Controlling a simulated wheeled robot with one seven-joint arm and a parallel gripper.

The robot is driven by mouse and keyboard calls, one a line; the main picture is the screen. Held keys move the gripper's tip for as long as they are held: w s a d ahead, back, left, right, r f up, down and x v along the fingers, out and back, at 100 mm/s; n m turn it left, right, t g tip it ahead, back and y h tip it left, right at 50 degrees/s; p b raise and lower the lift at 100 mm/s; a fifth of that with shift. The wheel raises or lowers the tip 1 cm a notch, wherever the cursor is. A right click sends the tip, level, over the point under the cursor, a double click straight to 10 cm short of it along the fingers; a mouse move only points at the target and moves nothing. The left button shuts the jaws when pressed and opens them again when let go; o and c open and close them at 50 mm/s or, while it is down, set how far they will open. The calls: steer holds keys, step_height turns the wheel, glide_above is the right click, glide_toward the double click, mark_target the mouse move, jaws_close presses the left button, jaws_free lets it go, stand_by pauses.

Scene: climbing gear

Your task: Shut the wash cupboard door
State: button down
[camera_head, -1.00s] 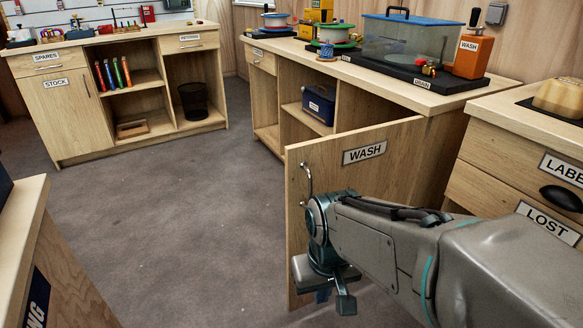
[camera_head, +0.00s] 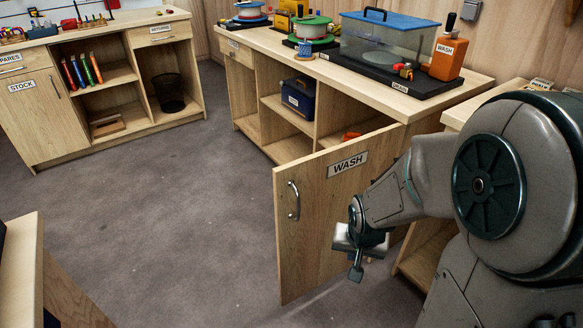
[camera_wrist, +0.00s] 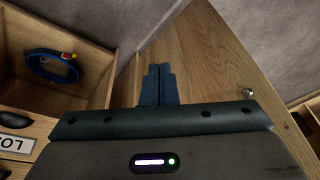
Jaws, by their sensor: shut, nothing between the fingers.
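The wash cupboard door (camera_head: 310,230) is a light wood panel with a WASH label (camera_head: 347,164) and a metal handle (camera_head: 294,200). It stands open, swung out from the counter (camera_head: 385,98) into the room. My gripper (camera_head: 356,272) is shut and empty, on the labelled face's side, right of the handle. In the wrist view the closed fingers (camera_wrist: 157,85) overlap the door's wood (camera_wrist: 205,60); whether they touch it I cannot tell. A small metal handle end (camera_wrist: 248,92) shows to the right.
A blue box (camera_head: 297,97) sits on the open shelves beside the door. A clear tank (camera_head: 392,48) and orange container (camera_head: 448,58) stand on the counter. An open compartment with a blue ring (camera_wrist: 52,66) lies left in the wrist view. Grey floor (camera_head: 180,210) is clear left of the door.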

steer(key=w+a+r+m+t+y+p, duration=0.5)
steer(key=a+m+p, duration=0.4)
steer(key=p, duration=1)
steer(key=shift+w+r, duration=0.5)
steer(key=shift+w, duration=0.4)
steer(key=shift+w, duration=0.1)
steer(key=b, duration=0.5)
steer(key=shift+w+a+f, duration=0.15)
steer(key=shift+a+f, duration=0.05)
steer(key=shift+f, duration=0.15)
steer(key=b, duration=0.3)
steer(key=shift+a+f, duration=0.1)
steer(key=shift+f, duration=0.15)
